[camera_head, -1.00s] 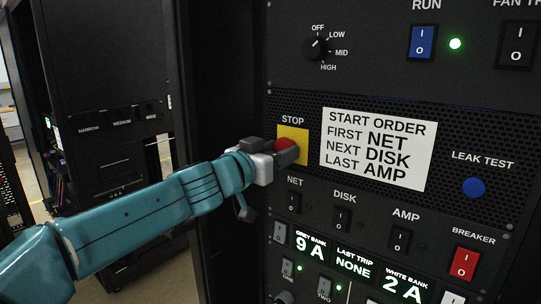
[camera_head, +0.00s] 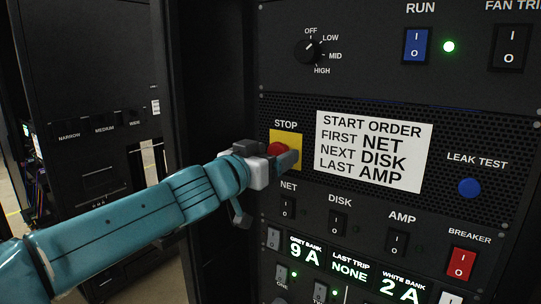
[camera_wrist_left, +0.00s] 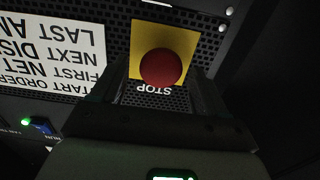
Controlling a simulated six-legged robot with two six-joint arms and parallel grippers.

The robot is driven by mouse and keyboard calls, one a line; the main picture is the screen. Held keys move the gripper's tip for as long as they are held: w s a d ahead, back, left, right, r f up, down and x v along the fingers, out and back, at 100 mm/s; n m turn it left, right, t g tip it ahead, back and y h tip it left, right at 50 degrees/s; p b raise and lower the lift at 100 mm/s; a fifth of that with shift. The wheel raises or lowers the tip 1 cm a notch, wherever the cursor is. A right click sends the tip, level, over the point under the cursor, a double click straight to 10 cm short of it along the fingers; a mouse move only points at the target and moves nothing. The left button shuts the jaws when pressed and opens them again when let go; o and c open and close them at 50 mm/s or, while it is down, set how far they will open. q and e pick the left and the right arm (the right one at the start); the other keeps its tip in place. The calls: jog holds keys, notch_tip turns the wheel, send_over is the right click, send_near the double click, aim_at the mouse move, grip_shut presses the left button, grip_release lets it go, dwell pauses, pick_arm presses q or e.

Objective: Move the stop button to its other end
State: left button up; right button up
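The stop button (camera_head: 277,150) is a round red knob on a yellow square plate (camera_head: 292,137), under the white word STOP on the black rack panel. In the left wrist view the knob (camera_wrist_left: 160,68) appears upside down against its yellow plate. My left gripper (camera_head: 272,154) is at the button, with a dark finger in front of its lower right part. In the left wrist view the fingers (camera_wrist_left: 158,88) are spread to either side of the knob, with gaps beside it. I cannot tell if either finger touches it. My right gripper is not in view.
Right of the button is a white START ORDER sign (camera_head: 374,150). NET (camera_head: 287,208), DISK (camera_head: 338,224) and AMP (camera_head: 397,242) switches sit below. A blue LEAK TEST button (camera_head: 469,187) and red BREAKER switch (camera_head: 461,263) are further right. Another black rack (camera_head: 100,60) stands left.

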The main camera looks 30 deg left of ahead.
pick_arm(q)
jog(key=shift+s, duration=0.2)
jog(key=s+a+p, duration=0.1)
jog(key=s+p, duration=0.1)
jog(key=s, duration=1.3)
jog(key=shift+s+a, duration=0.15)
jog(key=shift+s, duration=0.25)
jog(key=shift+s, duration=0.1)
